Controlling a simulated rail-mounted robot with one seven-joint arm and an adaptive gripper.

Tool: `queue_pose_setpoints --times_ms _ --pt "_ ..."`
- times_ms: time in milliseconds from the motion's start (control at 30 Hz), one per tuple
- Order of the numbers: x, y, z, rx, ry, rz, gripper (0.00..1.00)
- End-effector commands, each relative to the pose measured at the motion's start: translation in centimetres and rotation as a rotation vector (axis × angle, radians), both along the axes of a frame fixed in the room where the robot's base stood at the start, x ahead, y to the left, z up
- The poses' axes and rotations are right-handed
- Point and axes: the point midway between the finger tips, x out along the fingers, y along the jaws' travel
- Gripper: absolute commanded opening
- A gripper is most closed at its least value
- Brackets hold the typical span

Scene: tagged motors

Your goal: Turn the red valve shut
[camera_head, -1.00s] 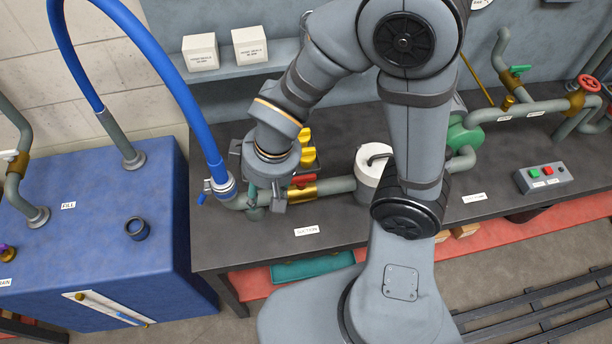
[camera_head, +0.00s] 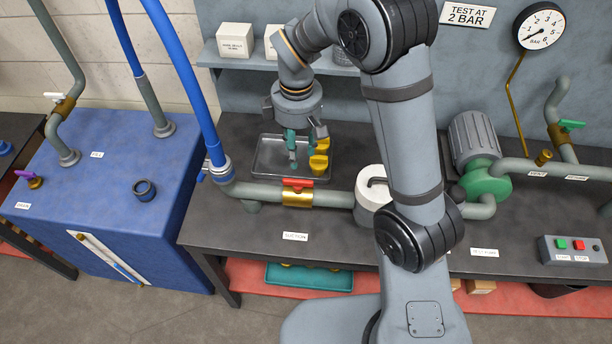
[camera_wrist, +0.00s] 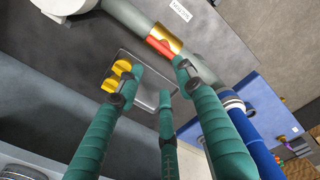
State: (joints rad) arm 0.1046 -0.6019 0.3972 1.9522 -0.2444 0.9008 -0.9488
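The red valve handle (camera_head: 298,183) sits on a brass valve body (camera_head: 297,197) in the grey suction pipe (camera_head: 256,190). The handle lies about along the pipe. In the wrist view the red handle (camera_wrist: 161,47) also lies beside the brass body (camera_wrist: 168,36), in line with the pipe. My gripper (camera_head: 303,150) points down behind the valve, above the metal tray, apart from the handle. Its teal fingers are spread and empty; the wrist view shows the open gripper (camera_wrist: 160,82) with one fingertip near the handle in the picture.
Yellow parts (camera_head: 319,158) lie at the metal tray (camera_head: 265,165) behind the pipe. A white-topped canister (camera_head: 370,200) stands right of the valve. The blue hose (camera_head: 190,85) rises at its left. A green pump (camera_head: 487,182) and button box (camera_head: 572,250) are further right.

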Motion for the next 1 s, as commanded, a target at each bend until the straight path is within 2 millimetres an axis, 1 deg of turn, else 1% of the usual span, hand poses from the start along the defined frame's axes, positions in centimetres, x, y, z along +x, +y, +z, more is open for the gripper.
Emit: queue_pose_setpoints --times_ms 100,167,267,367,600,700,833,1000 --pt "-0.6 -0.2 0.0 -0.007 0.022 0.116 0.37" --pt "-0.6 -0.2 -0.2 -0.007 0.022 0.153 0.37" --pt "-0.7 -0.2 -0.9 -0.008 0.024 0.176 0.37" --pt "-0.7 -0.3 -2.4 -0.01 0.025 0.178 0.37" --pt "-0.7 -0.3 -6.8 -0.01 0.025 0.175 0.37" --pt "-0.7 -0.3 -8.4 -0.008 0.024 0.174 0.37" --pt "-0.6 -0.2 -9.7 -0.008 0.021 0.174 0.37" --pt "-0.6 -0.2 -10.4 -0.007 0.019 0.173 0.37"
